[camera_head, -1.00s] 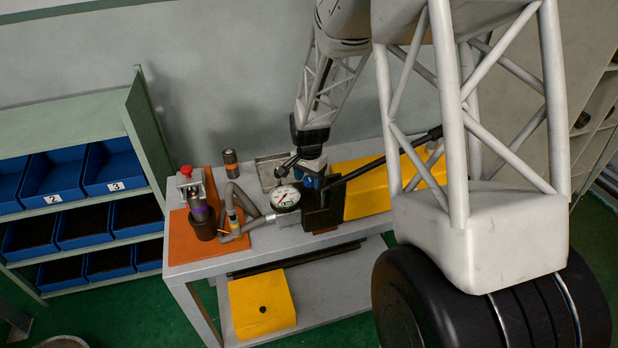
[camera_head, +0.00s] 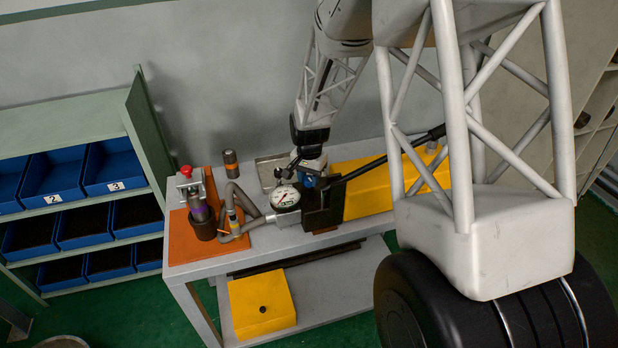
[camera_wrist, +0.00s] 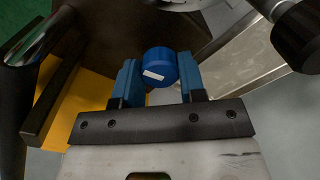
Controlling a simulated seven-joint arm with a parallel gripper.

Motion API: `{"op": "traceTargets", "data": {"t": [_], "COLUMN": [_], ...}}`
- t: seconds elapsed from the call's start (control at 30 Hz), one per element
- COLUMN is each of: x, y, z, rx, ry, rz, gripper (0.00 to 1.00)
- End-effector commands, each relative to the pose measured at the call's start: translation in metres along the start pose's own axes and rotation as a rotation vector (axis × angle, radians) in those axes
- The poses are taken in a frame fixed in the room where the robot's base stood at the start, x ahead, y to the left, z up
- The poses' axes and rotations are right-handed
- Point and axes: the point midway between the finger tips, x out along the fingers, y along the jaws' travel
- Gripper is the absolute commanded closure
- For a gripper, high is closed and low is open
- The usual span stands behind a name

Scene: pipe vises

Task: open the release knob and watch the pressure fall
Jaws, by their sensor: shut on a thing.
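A round blue knob (camera_wrist: 160,66) with a white mark on its face sits between the two blue fingers of my gripper (camera_wrist: 160,80) in the wrist view. The gripper is shut on it. In the head view my gripper (camera_head: 311,178) is low over the bench, at the dark block beside the gauge, and the knob is hidden there. The pressure gauge (camera_head: 285,196) has a white round dial with a red needle. It stands just left of my gripper. The dial is too small for me to read a value.
A grey hose (camera_head: 245,205) runs from the gauge fitting to a red-capped device on an orange board (camera_head: 185,250). A dark cylinder (camera_head: 231,163) stands behind the hose. A yellow block (camera_head: 370,200) lies to the right on the bench. Blue bins (camera_head: 52,178) fill the left shelf.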

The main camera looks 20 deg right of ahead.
Motion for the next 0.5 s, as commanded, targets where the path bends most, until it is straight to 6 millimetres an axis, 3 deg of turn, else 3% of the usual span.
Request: {"op": "traceTargets", "data": {"t": [0.5], "x": [-0.0006], "y": [0.0004], "z": [0.0], "rx": [-0.454], "ry": [0.001], "rz": [-0.001], "gripper": [0.86]}}
